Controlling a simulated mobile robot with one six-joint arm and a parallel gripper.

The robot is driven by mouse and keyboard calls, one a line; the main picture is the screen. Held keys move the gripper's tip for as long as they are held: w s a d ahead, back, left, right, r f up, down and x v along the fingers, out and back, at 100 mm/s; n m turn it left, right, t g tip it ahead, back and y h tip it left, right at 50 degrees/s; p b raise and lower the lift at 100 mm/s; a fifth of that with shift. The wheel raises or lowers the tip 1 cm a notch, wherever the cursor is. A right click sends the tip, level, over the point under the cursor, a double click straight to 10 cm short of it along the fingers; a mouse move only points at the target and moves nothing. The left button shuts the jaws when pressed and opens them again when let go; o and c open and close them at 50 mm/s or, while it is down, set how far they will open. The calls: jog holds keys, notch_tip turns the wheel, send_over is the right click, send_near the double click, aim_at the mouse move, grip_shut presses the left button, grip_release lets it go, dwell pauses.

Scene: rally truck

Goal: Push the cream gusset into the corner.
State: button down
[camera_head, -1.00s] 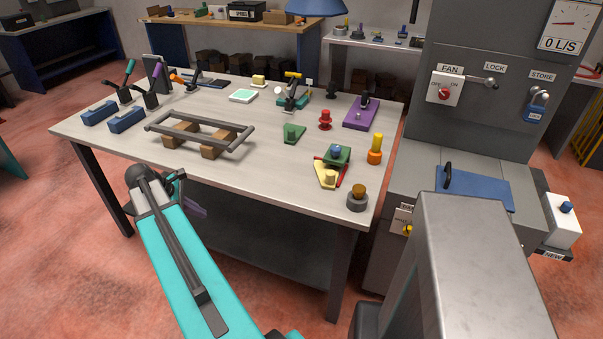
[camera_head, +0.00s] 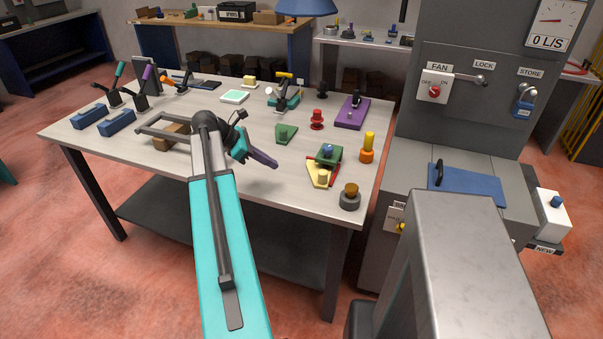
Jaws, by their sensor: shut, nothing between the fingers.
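The cream gusset (camera_head: 319,176) is a pale yellow triangular plate with a knob, lying near the front right of the workbench. A red corner (camera_head: 336,178) lines its far side and right side; I cannot tell whether gusset and corner touch. A green block with a blue knob (camera_head: 328,154) stands at the back of that corner and hides part of it. My gripper (camera_head: 276,165) is shut and empty, with purple fingers pointing right. In the picture it is left of the cream gusset, apart from it and seemingly above the bench.
The workbench (camera_head: 240,185) carries a grey frame (camera_head: 150,132) on wooden blocks, partly behind my arm. A loose green gusset (camera_head: 286,133) and a red knob (camera_head: 317,120) lie beyond. An orange-yellow post (camera_head: 367,147) and a grey round with a brown knob (camera_head: 350,198) flank the corner.

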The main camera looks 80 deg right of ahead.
aim_at(317, 169)
jog(key=shift+f, duration=0.1)
jog(key=shift+x, duration=0.9)
jog(key=p+x, duration=0.2)
jog(key=x, duration=0.5)
jog(key=shift+s+d+f, duration=0.1)
jog(key=shift+s, duration=0.05)
jog(key=s, duration=0.1)
jog(key=s+d+p, duration=0.1)
jog(key=shift+s+d+f, duration=0.15)
jog(key=shift+s+f, duration=0.05)
jog(key=shift+s, duration=0.2)
jog(key=shift+s+d+p, duration=0.3)
jog(key=shift+s+p, duration=0.1)
jog(key=shift+s, duration=0.2)
